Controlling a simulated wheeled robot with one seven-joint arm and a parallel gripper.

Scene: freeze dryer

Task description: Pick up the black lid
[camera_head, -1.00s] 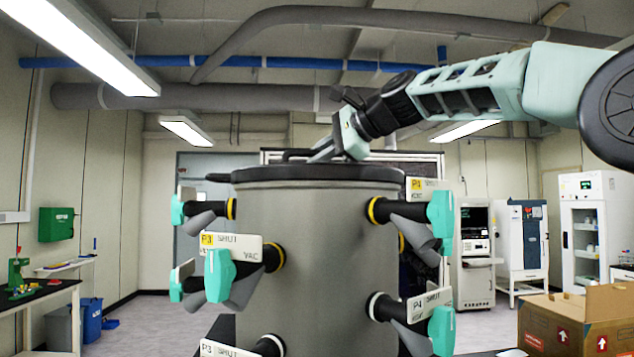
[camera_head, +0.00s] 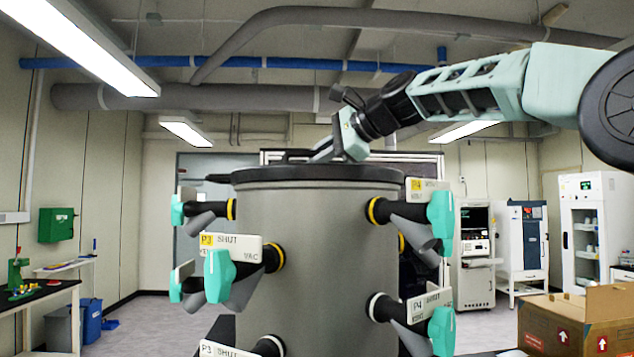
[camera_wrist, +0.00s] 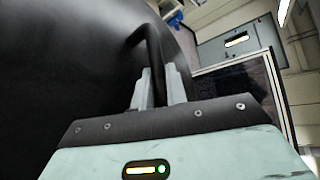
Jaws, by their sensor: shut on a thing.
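The black lid (camera_head: 285,174) is a flat disc on top of the grey drum (camera_head: 318,250) in the head view. It appears level and seated on the rim. In the wrist view the lid's dark surface (camera_wrist: 70,70) fills the left side, with a bent black handle (camera_wrist: 153,42) rising from it. My gripper (camera_wrist: 158,76) has its two pale fingers on either side of this handle and is shut on it. In the head view my gripper (camera_head: 328,152) reaches down to the lid's top from the upper right. The handle is hard to make out there.
Teal-handled valves (camera_head: 218,275) with label plates stick out around the drum. Pipes (camera_head: 220,98) run under the ceiling above my arm. A cardboard box (camera_head: 570,320) stands at the lower right. Cabinets (camera_head: 590,225) line the back right.

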